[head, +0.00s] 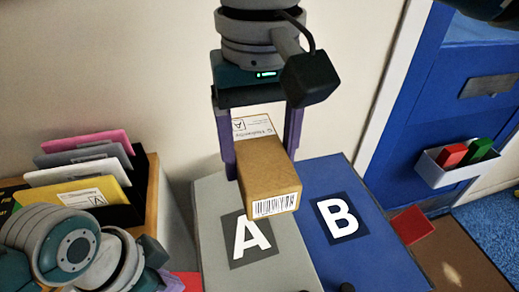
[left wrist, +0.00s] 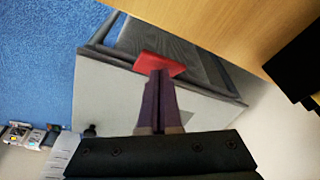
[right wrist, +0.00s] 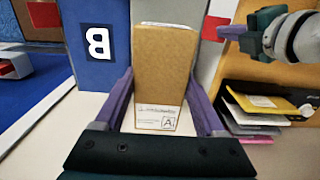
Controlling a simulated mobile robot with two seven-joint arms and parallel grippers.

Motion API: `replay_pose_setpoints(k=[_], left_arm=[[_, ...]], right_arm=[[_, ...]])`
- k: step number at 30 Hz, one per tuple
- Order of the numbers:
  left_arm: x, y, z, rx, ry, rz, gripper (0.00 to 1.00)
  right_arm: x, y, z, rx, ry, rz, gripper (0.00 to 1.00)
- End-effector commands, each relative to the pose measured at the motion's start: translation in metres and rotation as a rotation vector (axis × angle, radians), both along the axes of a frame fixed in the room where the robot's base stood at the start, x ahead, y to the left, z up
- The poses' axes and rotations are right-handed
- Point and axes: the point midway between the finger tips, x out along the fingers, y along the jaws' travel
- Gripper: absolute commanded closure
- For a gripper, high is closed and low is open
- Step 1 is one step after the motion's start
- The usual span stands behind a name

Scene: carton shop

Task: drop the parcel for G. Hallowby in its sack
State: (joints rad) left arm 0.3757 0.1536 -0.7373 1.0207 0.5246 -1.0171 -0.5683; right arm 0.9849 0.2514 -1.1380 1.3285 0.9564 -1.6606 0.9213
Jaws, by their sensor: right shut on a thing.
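The brown parcel (head: 268,180) has a white label with a boxed A and a name that seems to read G. Hallowby, and a barcode on its near end. The parcel also shows in the right wrist view (right wrist: 160,65). My left gripper (left wrist: 160,105) has its fingers together, tips by a red piece (left wrist: 158,63); contact is unclear. No sack opening is clearly visible.
A wooden rack (head: 152,190) with several envelopes stands at left, beside my left arm. A blue door (head: 430,120) with a white bin (head: 450,170) holding red and green items is at right. A red piece (head: 410,225) lies near the B unit.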

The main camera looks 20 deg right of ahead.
Motion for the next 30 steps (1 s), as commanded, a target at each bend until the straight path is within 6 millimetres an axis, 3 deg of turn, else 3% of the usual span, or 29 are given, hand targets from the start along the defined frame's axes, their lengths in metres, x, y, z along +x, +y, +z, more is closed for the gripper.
replay_pose_setpoints(k=[10,30], left_arm=[[-0.001,0.001,0.004,0.002,0.003,0.001,1.00],[0.000,0.001,0.042,0.002,0.001,0.001,1.00]], right_arm=[[0.000,0.000,0.005,0.001,-0.001,0.000,0.95],[0.000,0.000,0.043,0.000,-0.001,0.000,0.95]])
